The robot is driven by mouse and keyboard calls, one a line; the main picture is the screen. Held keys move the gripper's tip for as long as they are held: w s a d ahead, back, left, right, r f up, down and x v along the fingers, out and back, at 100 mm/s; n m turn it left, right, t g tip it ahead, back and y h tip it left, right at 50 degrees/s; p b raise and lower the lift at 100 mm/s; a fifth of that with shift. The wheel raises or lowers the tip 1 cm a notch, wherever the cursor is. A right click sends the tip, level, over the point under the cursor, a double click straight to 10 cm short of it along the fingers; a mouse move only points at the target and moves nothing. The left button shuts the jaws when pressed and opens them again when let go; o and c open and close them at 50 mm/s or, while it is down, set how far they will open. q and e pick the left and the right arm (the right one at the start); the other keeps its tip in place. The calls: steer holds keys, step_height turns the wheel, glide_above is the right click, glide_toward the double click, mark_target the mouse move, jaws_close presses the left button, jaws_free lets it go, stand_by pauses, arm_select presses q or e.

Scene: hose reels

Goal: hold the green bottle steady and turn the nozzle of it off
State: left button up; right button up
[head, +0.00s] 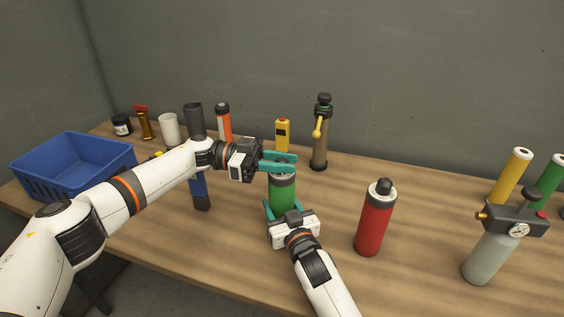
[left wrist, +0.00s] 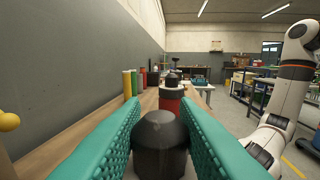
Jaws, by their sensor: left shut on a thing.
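The green bottle (head: 282,195) stands upright on the table, with a grey band near its top. In the head view its nozzle is hidden behind my left gripper (head: 292,160), whose teal fingers lie across the bottle's top. In the left wrist view the dark nozzle (left wrist: 160,135) sits between the two teal fingers of my left gripper, which is shut on it. My right gripper (head: 284,212) is low at the near side of the bottle. One teal finger lies along the bottle's left side; the other is mostly hidden. It appears shut on the bottle body.
A red bottle (head: 374,220) stands to the right, and a grey canister with a gauge (head: 490,255) farther right. A brown bottle with a yellow lever (head: 321,140) and a yellow device (head: 282,133) stand behind. A blue crate (head: 70,165) is at left.

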mark_target(282, 161)
arm_select(q)
steer(key=shift+w+m+g, duration=0.15)
steer(key=shift+m+g, duration=0.45)
steer(key=shift+g, duration=0.3)
steer(key=shift+m+g+y, duration=0.4)
steer(key=shift+g, duration=0.2)
steer(key=o, duration=1)
step_height(282, 161, up, 10)
